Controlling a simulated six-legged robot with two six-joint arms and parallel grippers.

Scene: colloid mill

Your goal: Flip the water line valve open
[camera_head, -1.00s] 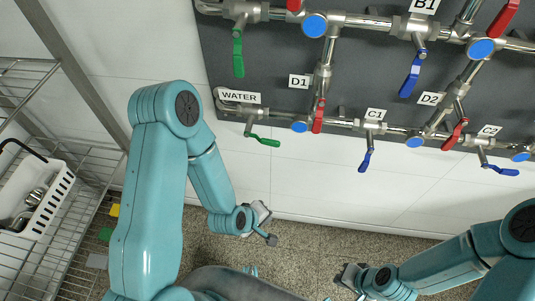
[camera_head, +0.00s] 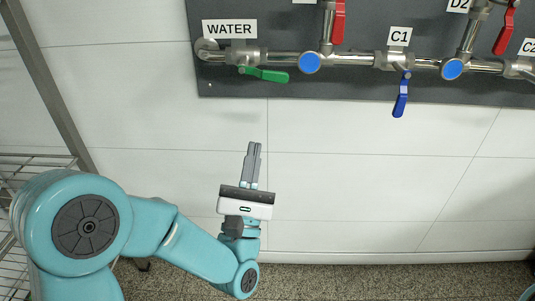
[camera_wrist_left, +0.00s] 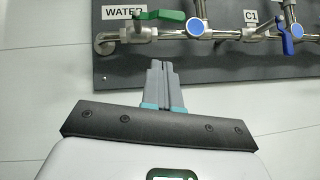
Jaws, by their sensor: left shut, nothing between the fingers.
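The water line valve has a green lever (camera_head: 264,75) under the WATER label (camera_head: 229,29) in the head view. The lever points right, roughly along the pipe. It also shows in the left wrist view as a green lever (camera_wrist_left: 159,16) near the top. My left gripper (camera_head: 255,146) is shut and empty, its fingers pointing up toward the lever from below, with a clear gap between them. In the left wrist view the shut fingers (camera_wrist_left: 158,66) appear below the lever, over the dark panel's lower edge. My right gripper is not in view.
The dark panel (camera_head: 225,84) carries steel pipes. To the right of the green lever are a blue round cap (camera_head: 309,62), a red lever (camera_head: 339,20) and a blue lever (camera_head: 401,97) under label C1 (camera_head: 399,36). White wall below is clear. A wire rack (camera_head: 20,165) stands at left.

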